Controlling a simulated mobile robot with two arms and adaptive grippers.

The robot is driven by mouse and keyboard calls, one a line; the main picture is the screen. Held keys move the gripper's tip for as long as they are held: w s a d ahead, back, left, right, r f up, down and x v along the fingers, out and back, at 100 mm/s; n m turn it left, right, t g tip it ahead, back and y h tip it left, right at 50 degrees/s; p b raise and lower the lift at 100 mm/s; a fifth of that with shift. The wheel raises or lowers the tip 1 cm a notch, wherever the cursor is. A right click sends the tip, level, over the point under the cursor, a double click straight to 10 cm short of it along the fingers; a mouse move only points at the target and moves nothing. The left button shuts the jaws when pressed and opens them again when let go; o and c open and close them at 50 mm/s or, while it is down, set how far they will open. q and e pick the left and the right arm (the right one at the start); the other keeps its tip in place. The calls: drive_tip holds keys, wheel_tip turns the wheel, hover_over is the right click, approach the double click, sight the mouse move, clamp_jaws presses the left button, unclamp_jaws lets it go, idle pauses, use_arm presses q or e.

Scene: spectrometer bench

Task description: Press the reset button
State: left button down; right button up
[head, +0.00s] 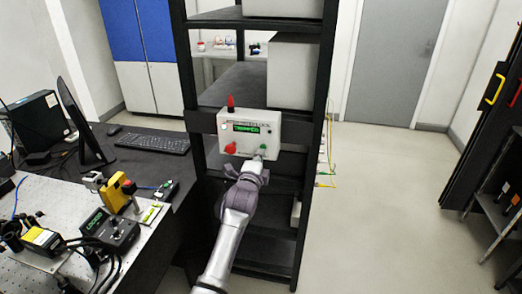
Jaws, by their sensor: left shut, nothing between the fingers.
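A pale control box (247,131) is fixed to the front of the black shelf rack. It has a lit green display (246,127), a red lamp or knob on top (231,102), a red button (230,148) at lower left and a small green button (263,148) at lower right. None of the labels is legible. My left gripper (258,156) is shut and empty, with its tip at the lower right of the box, just below the green button. I cannot tell whether it touches the button. My right gripper is not in view.
The black shelf rack (213,122) stands around the box. At left are a desk with a keyboard (153,142) and monitor (85,122), and an optical bench with a yellow device (117,192). The floor (390,200) at right is clear.

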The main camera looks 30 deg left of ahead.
use_arm(q)
drive_tip(key=shift+x, duration=0.85)
